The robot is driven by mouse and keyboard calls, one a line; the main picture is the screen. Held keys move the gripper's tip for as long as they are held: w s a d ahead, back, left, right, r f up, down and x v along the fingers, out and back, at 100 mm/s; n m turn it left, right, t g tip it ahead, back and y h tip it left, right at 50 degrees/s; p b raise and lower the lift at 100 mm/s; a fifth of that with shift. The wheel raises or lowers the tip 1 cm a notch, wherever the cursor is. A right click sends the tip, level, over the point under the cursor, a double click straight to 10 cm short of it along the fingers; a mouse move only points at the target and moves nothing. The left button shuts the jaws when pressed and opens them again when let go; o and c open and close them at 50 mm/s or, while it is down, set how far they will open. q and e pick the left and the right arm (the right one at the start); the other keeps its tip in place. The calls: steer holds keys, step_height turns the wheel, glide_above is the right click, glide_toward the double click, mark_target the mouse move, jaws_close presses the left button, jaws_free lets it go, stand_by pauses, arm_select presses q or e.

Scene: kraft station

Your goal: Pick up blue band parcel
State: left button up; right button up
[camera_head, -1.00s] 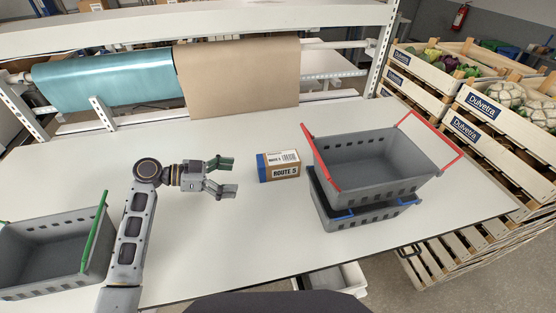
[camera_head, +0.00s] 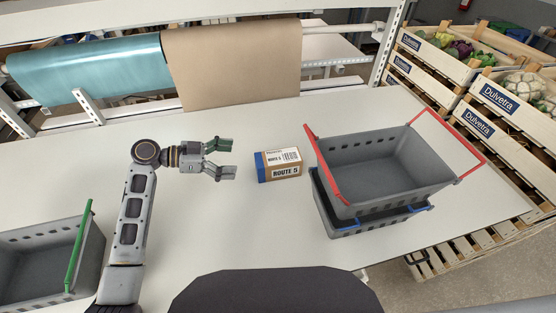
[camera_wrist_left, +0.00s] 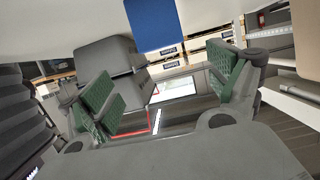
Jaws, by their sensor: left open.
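The parcel (camera_head: 285,172) is a small brown box with a blue band at its left end. It lies on the white table left of the grey baskets, with "ROUTE 5" and a barcode label on it. My left gripper (camera_head: 234,159) is open and empty just left of the parcel, its fingers pointing at the blue end with a small gap. In the left wrist view, a blue face (camera_wrist_left: 155,25), seemingly the parcel's banded end, shows at the top between the green-padded fingers (camera_wrist_left: 165,85), not touching them. My right gripper is not in view.
Two stacked grey baskets (camera_head: 375,172), the upper with red handles, stand right of the parcel. A grey basket with a green handle (camera_head: 78,245) is at left. Paper rolls (camera_head: 235,60) are at the back, crates (camera_head: 500,97) at right. The table's middle front is clear.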

mark_target(269, 158)
arm_select(q)
steer(key=shift+w, duration=0.3)
steer(key=shift+x, duration=4.15)
steer(key=shift+x, duration=2.75)
steer(key=c, duration=1.2)
